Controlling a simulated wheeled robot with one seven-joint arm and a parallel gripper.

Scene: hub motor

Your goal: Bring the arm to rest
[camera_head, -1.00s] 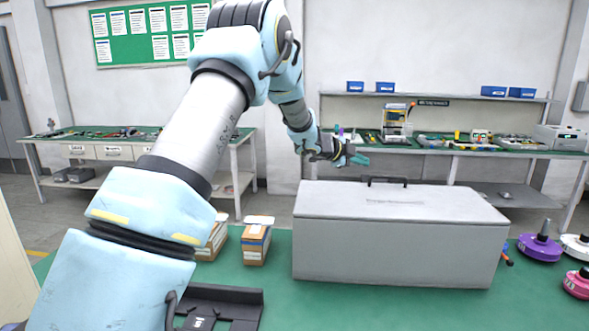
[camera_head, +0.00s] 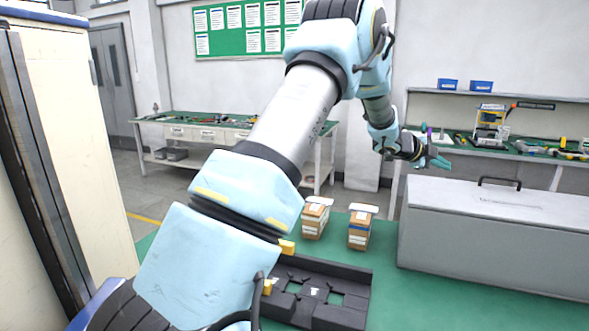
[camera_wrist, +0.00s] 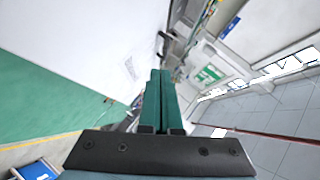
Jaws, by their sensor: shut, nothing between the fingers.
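My arm rises from the lower left of the head view and bends over at the top, with its forearm hanging down to the right. My gripper (camera_head: 440,162) is at its end, raised in front of the back bench and above the left end of the grey box. In the wrist view my gripper (camera_wrist: 159,75) shows its two green fingers pressed together, with nothing between them.
The closed grey box (camera_head: 480,240) with a black handle stands on the green table (camera_head: 390,300). Two small cartons (camera_head: 315,218) (camera_head: 360,228) and a black tray (camera_head: 340,285) lie left of it. A cream cabinet (camera_head: 65,150) stands at the far left.

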